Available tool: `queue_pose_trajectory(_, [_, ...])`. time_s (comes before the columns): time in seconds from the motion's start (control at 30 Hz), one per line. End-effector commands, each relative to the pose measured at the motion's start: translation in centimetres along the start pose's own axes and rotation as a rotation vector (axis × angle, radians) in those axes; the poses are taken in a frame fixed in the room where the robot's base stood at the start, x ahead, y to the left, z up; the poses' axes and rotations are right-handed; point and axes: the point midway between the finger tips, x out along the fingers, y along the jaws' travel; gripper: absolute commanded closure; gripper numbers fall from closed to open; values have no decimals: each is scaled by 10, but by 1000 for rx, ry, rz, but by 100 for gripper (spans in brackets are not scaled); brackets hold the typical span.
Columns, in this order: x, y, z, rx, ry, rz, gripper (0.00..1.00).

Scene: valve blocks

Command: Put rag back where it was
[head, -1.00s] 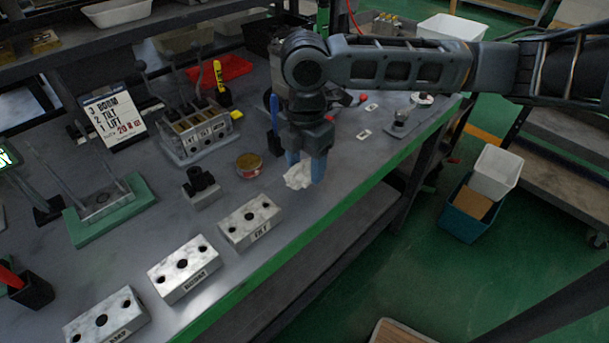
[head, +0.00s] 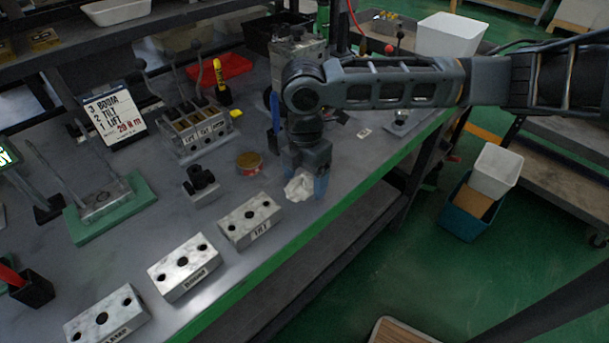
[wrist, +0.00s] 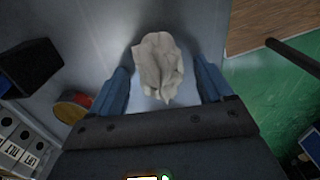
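The rag (head: 299,187) is a crumpled white cloth near the front edge of the bench, just right of the TILT block. It also shows in the wrist view (wrist: 158,68), where it sits between and ahead of my fingertips. My gripper (head: 305,183) points down over the rag. In the wrist view my gripper (wrist: 161,88) has its blue fingers spread wide, with gaps on both sides of the cloth. The rag appears to rest on the bench top; its underside is hidden.
The TILT block (head: 249,220) and the BOOM block (head: 184,267) stand left of the rag. A round tin (head: 249,163) and a black fitting (head: 201,181) are close by. A blue upright item (head: 275,125) stands behind. The green bench edge (head: 283,252) is near.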

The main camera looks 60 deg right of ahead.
Motion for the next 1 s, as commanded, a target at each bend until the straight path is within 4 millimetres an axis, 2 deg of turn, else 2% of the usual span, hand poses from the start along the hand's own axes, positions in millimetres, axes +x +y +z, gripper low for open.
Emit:
queue_pose_trajectory(0.23, [-1,0,0,0,0,0,17])
queue_pose_trajectory(0.37, [-7,0,0,0,0,2,17])
queue_pose_trajectory(0.47, [-21,0,0,-2,-1,2,17])
queue_pose_trajectory(0.8, [-89,1,0,-1,0,3,17])
queue_pose_trajectory(1.0, [-114,0,0,0,0,1,17])
